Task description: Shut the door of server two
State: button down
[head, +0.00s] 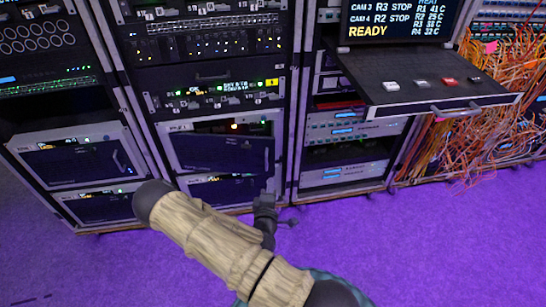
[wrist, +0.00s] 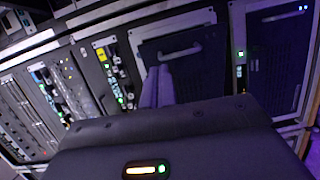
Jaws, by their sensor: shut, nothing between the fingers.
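A server (head: 178,150) low in the second rack from the left has a dark door panel (head: 225,154) with a vertical handle near its right edge. The panel looks ajar, with a dark gap above it and an orange light over it. I cannot read a number on it. In the wrist view a dark door (wrist: 205,72) with a pale handle stands just beyond my gripper. My gripper (head: 265,200) is shut and empty, low in front of that rack. Its pale fingers (wrist: 158,75) show together before the door; whether they touch it is unclear.
Another server (head: 95,157) stands in the left rack, and a further dark unit (head: 225,190) sits below the ajar door. A console shelf (head: 440,86) juts out at the right. Orange cables (head: 480,120) hang beyond it. Purple floor (head: 420,250) is clear in front.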

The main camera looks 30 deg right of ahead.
aim_at(274, 149)
jog(key=shift+a+r+n, duration=0.1)
jog(key=shift+n, duration=0.2)
jog(key=b+x, duration=0.1)
jog(key=x, duration=1.3)
jog(key=shift+w+a+r, duration=0.1)
jog(key=shift+r, duration=0.05)
